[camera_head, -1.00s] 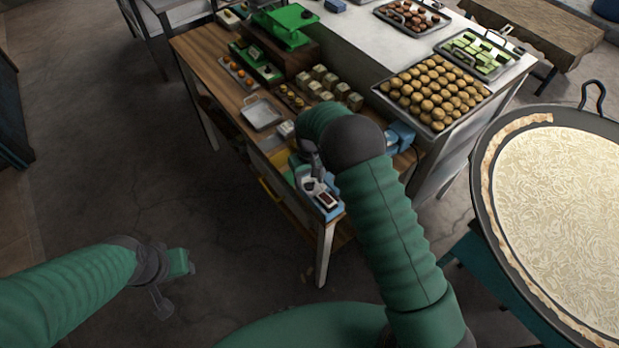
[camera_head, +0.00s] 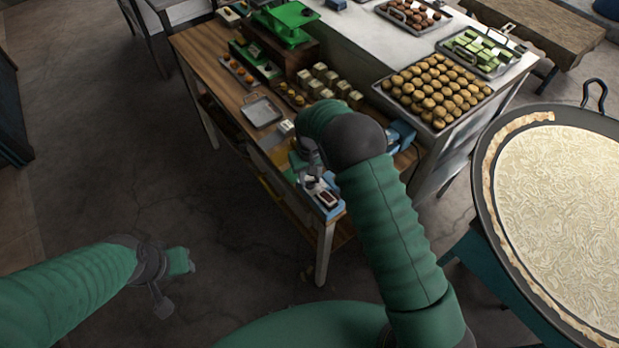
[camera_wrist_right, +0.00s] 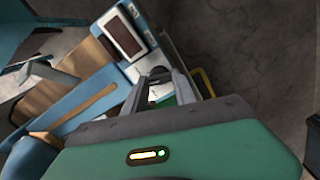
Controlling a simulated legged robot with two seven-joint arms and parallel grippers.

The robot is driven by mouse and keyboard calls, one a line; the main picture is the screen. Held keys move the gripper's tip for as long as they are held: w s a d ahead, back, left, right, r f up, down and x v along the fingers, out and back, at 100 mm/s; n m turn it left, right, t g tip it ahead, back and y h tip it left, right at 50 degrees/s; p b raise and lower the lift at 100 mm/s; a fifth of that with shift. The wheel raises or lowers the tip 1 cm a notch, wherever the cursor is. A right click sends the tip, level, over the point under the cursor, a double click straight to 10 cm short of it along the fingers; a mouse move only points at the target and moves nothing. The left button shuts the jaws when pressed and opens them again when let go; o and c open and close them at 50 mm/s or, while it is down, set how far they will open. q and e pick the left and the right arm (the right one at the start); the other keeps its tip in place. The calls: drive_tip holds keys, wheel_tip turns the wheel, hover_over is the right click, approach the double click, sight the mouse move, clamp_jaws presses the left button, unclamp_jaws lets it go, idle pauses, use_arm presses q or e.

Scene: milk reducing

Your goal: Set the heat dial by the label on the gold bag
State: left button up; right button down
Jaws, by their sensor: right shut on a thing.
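A blue and white device with a dark red display (camera_head: 327,199) sits at the near corner of the wooden table; the display also shows in the right wrist view (camera_wrist_right: 124,37). My right gripper (camera_head: 312,176) is over this device, and in the wrist view its fingers (camera_wrist_right: 160,80) close on a small dark dial (camera_wrist_right: 158,71) on the white panel. The fingers hide most of the dial, so its setting cannot be read. My left gripper (camera_head: 172,283) hangs over bare floor at lower left, away from the table; its jaw opening is unclear. I cannot pick out a gold bag or its label.
The wooden table (camera_head: 205,45) carries a green scale (camera_head: 290,22), an empty metal tray (camera_head: 262,112) and several small pale blocks (camera_head: 330,78). Trays of food (camera_head: 435,90) stand on the counter behind. A large round pan (camera_head: 560,215) is at right. The floor at left is clear.

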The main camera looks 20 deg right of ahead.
drive_tip(key=m+b, duration=0.1)
drive_tip(key=m, duration=0.1)
drive_tip(key=shift+m, duration=0.4)
drive_tip(key=shift+r+m, duration=0.1)
drive_tip(key=shift+m, duration=1)
drive_tip(key=shift+w, duration=0.1)
drive_tip(key=c, duration=1.3)
unclamp_jaws()
drive_tip(key=o, duration=0.3)
